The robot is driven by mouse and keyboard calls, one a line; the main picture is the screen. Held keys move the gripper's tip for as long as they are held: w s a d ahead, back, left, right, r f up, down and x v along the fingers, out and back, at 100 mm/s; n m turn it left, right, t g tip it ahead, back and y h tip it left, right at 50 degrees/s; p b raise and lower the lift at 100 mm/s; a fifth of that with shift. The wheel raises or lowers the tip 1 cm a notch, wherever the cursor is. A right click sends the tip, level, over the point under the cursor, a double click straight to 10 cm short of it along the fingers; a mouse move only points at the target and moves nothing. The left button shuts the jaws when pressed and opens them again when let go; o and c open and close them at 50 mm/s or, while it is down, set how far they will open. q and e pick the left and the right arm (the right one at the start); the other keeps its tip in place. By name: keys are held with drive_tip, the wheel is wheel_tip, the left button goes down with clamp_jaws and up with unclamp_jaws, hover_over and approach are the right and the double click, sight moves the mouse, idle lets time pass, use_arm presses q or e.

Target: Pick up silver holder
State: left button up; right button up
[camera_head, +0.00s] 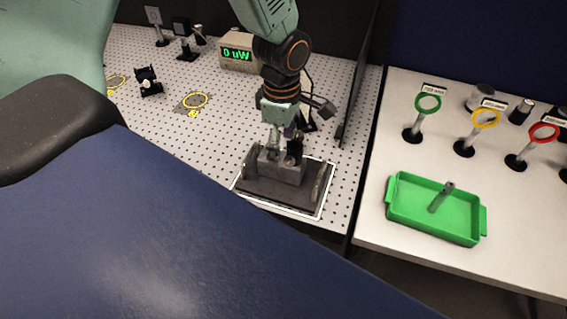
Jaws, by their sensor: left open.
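My left gripper (283,150) reaches down from the top over the dark foam base (262,192) on the perforated table. It is open, with its fingers at a grey metallic block (283,172) standing on that base. The fingers hide part of the block, and I cannot tell whether they touch it. A slim silver-grey holder (441,197) lies tilted in the green tray (402,212) on the right table, well apart from the gripper. I cannot tell for sure which of these two is the silver holder. My right gripper is not in view.
A dark upright panel (356,100) stands right of my arm. A power meter (240,53) reading 0 uW stands behind. Green (428,104), yellow (486,118) and red (544,133) rings on posts line the right table. Yellow-ringed optics (196,100) stand at left.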

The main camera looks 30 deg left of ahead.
sight(282, 157)
use_arm(q)
drive_tip(key=shift+w+f, duration=0.15)
drive_tip(key=shift+f, duration=0.2)
drive_tip(key=f, duration=0.3)
drive_tip(key=a+f, duration=0.1)
drive_tip(key=f, duration=0.1)
drive_tip(key=shift+w+f, duration=0.15)
drive_tip(key=shift+w, duration=0.2)
drive_tip(key=shift+s+d+f, duration=0.1)
drive_tip(key=shift+d+f, duration=0.05)
drive_tip(key=shift+f, duration=0.15)
drive_tip(key=shift+s+d+f, duration=0.1)
drive_tip(key=shift+s+d, duration=0.1)
drive_tip(key=shift+d, duration=0.05)
drive_tip(key=shift+w+a+f, duration=0.1)
drive_tip(key=shift+w, duration=0.15)
drive_tip(key=shift+w+a+f, duration=0.15)
drive_tip(key=shift+a, duration=0.05)
drive_tip(key=c, duration=0.3)
drive_tip(key=shift+s+d+r, duration=0.2)
drive_tip(key=shift+s, duration=0.1)
drive_tip(key=c, duration=0.5)
drive_tip(key=shift+w, duration=0.15)
drive_tip(key=c, duration=0.4)
clamp_jaws()
